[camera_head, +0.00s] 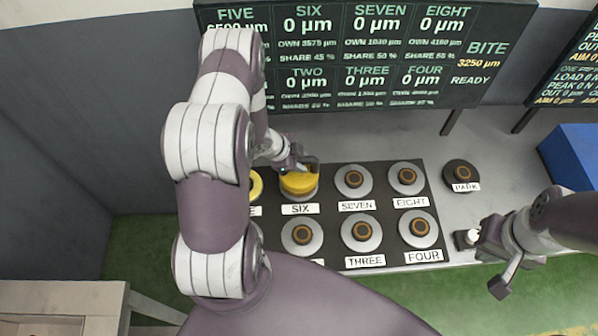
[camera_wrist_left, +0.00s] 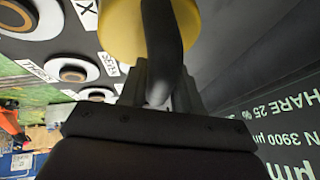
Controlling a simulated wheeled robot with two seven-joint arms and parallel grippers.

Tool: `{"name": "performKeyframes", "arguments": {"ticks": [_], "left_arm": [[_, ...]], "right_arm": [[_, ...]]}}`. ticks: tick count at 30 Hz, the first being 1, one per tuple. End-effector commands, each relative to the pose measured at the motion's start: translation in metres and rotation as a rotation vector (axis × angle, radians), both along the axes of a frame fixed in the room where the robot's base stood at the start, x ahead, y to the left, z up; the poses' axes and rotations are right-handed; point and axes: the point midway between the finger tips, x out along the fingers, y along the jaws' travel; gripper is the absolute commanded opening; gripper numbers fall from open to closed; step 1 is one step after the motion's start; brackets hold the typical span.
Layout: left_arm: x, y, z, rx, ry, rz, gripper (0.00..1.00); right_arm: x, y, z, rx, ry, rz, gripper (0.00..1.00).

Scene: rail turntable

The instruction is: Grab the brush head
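The brush head is a yellow round piece (camera_head: 299,183) on the pad labelled SIX in the head view. In the left wrist view its yellow disc (camera_wrist_left: 118,32) is at the top, with a dark curved handle (camera_wrist_left: 162,42) in front. My left gripper (camera_head: 300,165) reaches down to it from behind my arm. In the left wrist view the fingers (camera_wrist_left: 160,92) are close together, one on each side of the handle, with no clear gap. The handle hides part of the contact. My right gripper (camera_head: 485,262) is wide open and empty at the right, near the front edge.
Several round pads stand on a dark board (camera_head: 330,215), with a separate PARK pad (camera_head: 461,175) to the right. Another yellow piece (camera_head: 256,186) is partly hidden by my left arm. Dark display boards (camera_head: 480,30) stand behind. A blue box (camera_head: 575,155) is at the far right.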

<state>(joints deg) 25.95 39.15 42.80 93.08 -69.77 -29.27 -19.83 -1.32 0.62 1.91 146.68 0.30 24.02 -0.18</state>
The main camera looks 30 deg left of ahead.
Motion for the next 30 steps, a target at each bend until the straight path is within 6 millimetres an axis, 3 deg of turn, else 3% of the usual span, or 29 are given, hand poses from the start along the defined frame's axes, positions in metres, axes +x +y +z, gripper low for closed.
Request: {"name": "performKeyframes", "arguments": {"ticks": [1,3,30], "left_arm": [[0.0001,0.0001,0.0001,0.000,0.000,0.000,0.15],[0.0001,0.0002,0.0002,0.000,0.000,0.000,0.00],[0.0006,0.0005,0.0010,0.001,-0.002,0.001,0.00]], "right_arm": [[0.0000,0.0000,0.0000,0.000,0.000,0.000,0.00],[0.0000,0.0000,0.0000,0.000,0.000,0.000,0.00],[0.0000,0.0000,0.0002,0.000,0.000,0.000,0.00]]}}
